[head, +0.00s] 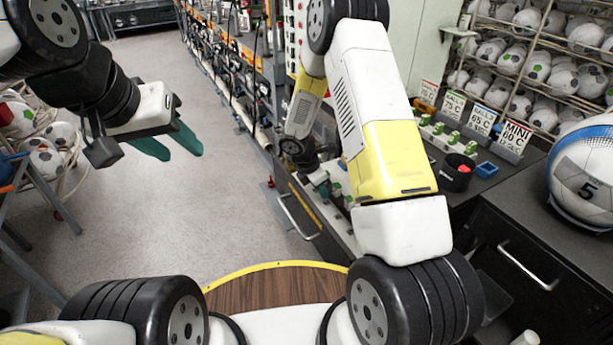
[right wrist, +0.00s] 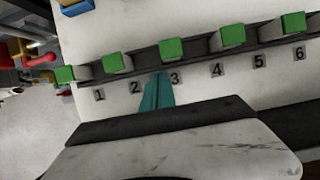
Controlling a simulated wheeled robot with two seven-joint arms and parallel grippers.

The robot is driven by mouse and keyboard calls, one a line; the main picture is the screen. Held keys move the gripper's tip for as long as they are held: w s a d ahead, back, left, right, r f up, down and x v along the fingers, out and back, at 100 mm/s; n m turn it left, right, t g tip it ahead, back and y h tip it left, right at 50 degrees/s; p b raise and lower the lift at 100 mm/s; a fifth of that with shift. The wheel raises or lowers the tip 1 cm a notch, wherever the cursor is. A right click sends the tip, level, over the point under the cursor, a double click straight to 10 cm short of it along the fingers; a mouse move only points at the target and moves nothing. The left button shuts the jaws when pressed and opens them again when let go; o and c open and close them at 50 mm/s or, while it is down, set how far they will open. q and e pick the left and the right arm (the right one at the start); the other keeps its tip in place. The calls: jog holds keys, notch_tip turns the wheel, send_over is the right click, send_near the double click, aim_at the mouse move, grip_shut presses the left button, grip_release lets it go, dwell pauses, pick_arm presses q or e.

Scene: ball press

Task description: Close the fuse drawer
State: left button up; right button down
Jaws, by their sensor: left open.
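The right wrist view shows a pale panel with a dark slot holding a row of white blocks with green tops, the fuses (right wrist: 172,49), over number labels. I cannot tell from this how far the fuse drawer (right wrist: 125,88) stands out. My right gripper (right wrist: 157,92) points at the panel near labels 2 and 3; its teal fingers are together with nothing visible between them. In the head view my right arm hides much of the bench, and the right gripper is small there, beside the bench edge. My left gripper (head: 182,148) is open and empty above the floor at left.
A drawer front with a metal handle (head: 299,215) is below the bench at centre. A dark counter at right carries a black round container (head: 457,173), price signs (head: 482,119) and a large ball (head: 585,175). Ball racks stand at both sides. The grey floor (head: 215,200) is clear.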

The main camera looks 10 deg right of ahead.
jog(key=w+d, duration=0.2)
jog(key=d, duration=0.4)
jog(key=w+d, duration=0.2)
jog(key=d, duration=0.5)
jog(key=w+d, duration=0.3)
jog(key=d, duration=0.3)
jog(key=shift+d, duration=0.3)
